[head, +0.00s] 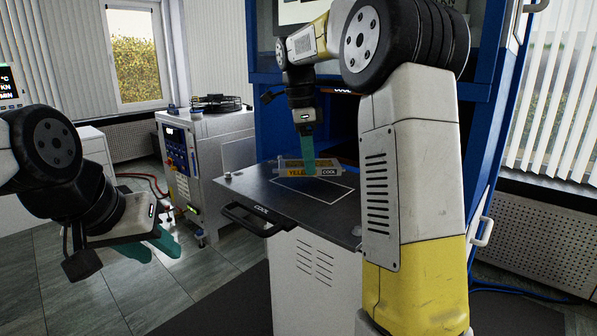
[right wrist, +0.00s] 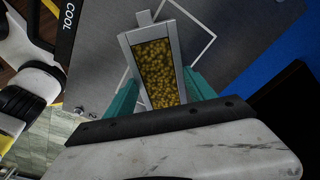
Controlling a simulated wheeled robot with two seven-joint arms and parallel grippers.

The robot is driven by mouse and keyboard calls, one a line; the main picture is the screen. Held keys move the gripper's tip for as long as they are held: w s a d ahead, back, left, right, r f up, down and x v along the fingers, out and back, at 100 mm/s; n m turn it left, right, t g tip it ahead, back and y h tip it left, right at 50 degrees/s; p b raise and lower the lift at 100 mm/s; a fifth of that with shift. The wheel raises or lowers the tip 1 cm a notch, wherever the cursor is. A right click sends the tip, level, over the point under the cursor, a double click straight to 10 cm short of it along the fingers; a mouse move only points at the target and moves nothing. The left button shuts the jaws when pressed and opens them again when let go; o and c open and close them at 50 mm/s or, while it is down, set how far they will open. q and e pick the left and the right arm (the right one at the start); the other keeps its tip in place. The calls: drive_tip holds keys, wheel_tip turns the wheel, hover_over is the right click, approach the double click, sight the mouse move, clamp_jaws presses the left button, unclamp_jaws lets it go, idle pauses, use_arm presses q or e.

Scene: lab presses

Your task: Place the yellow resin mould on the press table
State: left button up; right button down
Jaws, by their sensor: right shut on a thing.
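The yellow resin mould (head: 305,170) is a grey metal frame with a yellow label, seen at the press table's far part in the head view. In the right wrist view the mould (right wrist: 155,75) shows its open top, filled with yellow granules. My right gripper (head: 308,172) is shut on the mould, one teal finger on each side. The press table (head: 262,195) is a dark pulled-out plate with a white outlined rectangle and a "COOL" mark. The mould is over or on the outline's far part; I cannot tell whether it touches. My left gripper (head: 155,248) is empty, its teal fingers apart.
A black handle (head: 250,220) sticks out at the table's front edge. The blue press frame (head: 270,110) rises behind. A grey control cabinet (head: 205,160) stands to the left. The table's near part is bare.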

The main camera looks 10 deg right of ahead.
drive_tip(key=shift+d+f, duration=0.15)
drive_tip(key=shift+f, duration=0.7)
drive_tip(key=shift+d+f, duration=0.15)
drive_tip(key=shift+f, duration=0.7)
drive_tip(key=shift+f, duration=0.15)
drive_tip(key=shift+c, duration=1.6)
unclamp_jaws()
drive_tip(key=r, duration=0.4)
drive_tip(key=a+r, duration=0.1)
drive_tip(key=r, duration=0.7)
drive_tip(key=shift+a+r, duration=0.1)
drive_tip(key=shift+a, duration=0.15)
